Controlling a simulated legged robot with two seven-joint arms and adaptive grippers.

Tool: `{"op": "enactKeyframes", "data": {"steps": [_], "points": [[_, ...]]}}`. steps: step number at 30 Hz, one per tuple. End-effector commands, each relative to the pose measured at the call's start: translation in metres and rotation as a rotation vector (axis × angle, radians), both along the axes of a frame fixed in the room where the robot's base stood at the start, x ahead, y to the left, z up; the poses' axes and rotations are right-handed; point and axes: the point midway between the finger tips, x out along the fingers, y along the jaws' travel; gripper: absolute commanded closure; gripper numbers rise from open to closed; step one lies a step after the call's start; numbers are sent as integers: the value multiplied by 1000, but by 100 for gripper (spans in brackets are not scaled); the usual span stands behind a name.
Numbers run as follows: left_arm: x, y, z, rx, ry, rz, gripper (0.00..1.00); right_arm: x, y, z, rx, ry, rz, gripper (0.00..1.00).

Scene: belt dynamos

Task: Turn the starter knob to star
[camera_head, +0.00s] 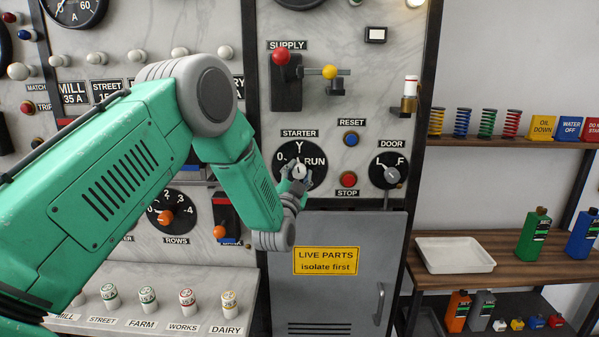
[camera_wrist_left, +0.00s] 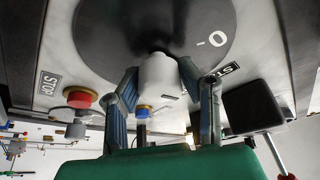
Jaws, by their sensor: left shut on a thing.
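The starter knob (camera_head: 299,171) is a pale knob on a round black dial (camera_head: 317,176) marked 0, Y and RUN, under the STARTER label. The Y mark (camera_head: 299,146) is at the dial's top. My left gripper (camera_head: 295,180) is at the dial, shut on the knob. My right gripper is not in view.
A blue RESET button (camera_head: 351,139) and a red STOP button (camera_head: 348,180) are close right of the dial. The DOOR switch (camera_head: 391,174) is further right. A grey cabinet door (camera_head: 340,225) is below. The red-knobbed SUPPLY lever (camera_head: 281,57) is above.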

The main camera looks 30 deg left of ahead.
Motion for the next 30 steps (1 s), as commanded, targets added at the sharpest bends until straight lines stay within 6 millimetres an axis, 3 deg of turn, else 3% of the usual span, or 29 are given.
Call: {"op": "enactKeyframes", "data": {"steps": [9,26,27,29,30], "points": [[2,0,5,118,62,-1,97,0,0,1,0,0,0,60],[2,-1,4,143,77,-1,97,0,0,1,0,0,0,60],[2,-1,4,143,77,-1,64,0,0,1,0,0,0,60],[2,-1,4,143,79,-1,48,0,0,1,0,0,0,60],[1,-1,4,143,79,-1,48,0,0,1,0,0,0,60]]}}
